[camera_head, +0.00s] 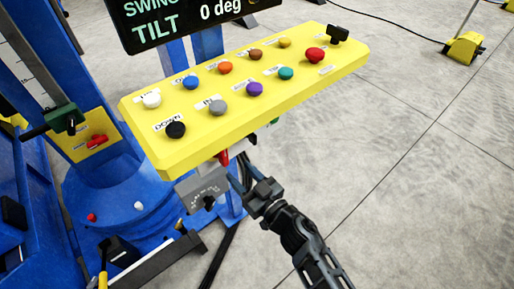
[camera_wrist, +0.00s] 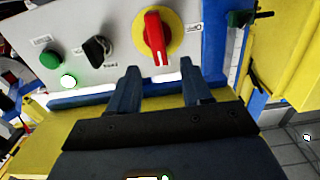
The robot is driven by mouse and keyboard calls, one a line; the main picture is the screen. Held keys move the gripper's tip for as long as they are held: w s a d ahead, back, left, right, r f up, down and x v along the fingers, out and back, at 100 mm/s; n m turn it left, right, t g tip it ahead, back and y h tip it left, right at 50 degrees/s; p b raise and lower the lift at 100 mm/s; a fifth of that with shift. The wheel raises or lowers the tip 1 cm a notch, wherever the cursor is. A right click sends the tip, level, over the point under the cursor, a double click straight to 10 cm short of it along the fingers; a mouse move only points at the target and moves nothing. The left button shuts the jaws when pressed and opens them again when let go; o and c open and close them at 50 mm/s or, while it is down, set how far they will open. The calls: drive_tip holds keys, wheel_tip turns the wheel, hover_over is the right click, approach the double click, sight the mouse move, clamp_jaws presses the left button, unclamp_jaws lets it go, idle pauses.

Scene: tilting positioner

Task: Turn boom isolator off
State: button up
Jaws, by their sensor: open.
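In the wrist view a red rotary handle (camera_wrist: 154,38) sits on a round yellow plate on a grey panel (camera_wrist: 105,14). The handle stands nearly upright in the picture, its narrow end pointing down. In the head view my gripper (camera_head: 243,172) is under the yellow console, near a red part (camera_head: 223,158). Another red handle (camera_head: 97,141) is on a yellow plate at left. I cannot read which is the boom isolator.
The yellow console (camera_head: 330,42) with several coloured buttons overhangs my gripper. A black knob (camera_wrist: 97,50) and a green button (camera_wrist: 50,59) are left of the red handle. Blue machine columns (camera_head: 95,60) stand at left.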

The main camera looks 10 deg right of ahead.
sight(226, 156)
drive_tip(key=shift+b+x, duration=1.1)
drive_tip(key=shift+x, duration=2.8)
drive_tip(key=shift+d, duration=0.1)
drive_tip(key=shift+c, duration=0.5)
clamp_jaws()
